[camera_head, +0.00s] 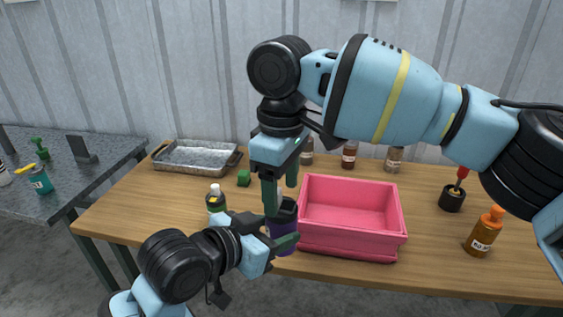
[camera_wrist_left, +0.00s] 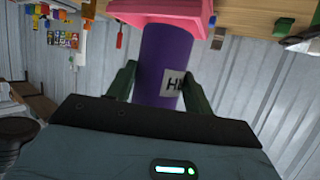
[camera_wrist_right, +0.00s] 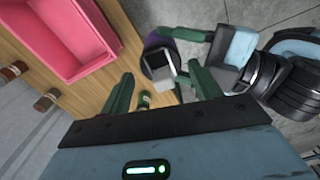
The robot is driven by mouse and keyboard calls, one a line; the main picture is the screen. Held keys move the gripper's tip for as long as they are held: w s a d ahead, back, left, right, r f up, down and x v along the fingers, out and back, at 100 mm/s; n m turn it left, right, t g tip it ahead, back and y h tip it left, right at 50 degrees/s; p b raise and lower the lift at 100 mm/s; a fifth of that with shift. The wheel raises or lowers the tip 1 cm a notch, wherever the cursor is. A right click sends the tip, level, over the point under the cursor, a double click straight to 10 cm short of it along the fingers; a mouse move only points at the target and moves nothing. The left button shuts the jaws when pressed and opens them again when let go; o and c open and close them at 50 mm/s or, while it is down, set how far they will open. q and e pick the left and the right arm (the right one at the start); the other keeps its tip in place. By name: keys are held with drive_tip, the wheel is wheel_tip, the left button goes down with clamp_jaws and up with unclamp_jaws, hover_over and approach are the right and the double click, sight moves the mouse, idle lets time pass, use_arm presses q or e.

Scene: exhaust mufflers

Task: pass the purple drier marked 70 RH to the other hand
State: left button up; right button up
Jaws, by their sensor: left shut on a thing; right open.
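The purple drier (camera_head: 284,235) is a purple cylinder with a dark top, held upright in front of the pink bin's left end. In the left wrist view the purple drier (camera_wrist_left: 160,62) stands between the fingers, with a white label showing part of its lettering. My left gripper (camera_head: 286,243) is shut on it. My right gripper (camera_head: 280,190) is open, pointing down just above the drier. In the right wrist view the dark top of the drier (camera_wrist_right: 157,60) lies beyond the open fingers of my right gripper (camera_wrist_right: 163,90), and I cannot tell whether they touch it.
The pink bin (camera_head: 352,240) stands close to the right of the drier. A bottle with a white cap (camera_head: 216,200) stands to the left, a green block (camera_head: 244,178) and metal tray (camera_head: 195,160) behind. An orange-brown bottle (camera_head: 484,235) is at the right.

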sight(282, 206)
drive_tip(key=shift+f, duration=2.75)
drive_tip(key=c, duration=0.6)
use_arm(q)
drive_tip(key=o, duration=1.1)
use_arm(e)
drive_tip(key=shift+c, duration=1)
use_arm(q)
drive_tip(key=shift+a, duration=0.1)
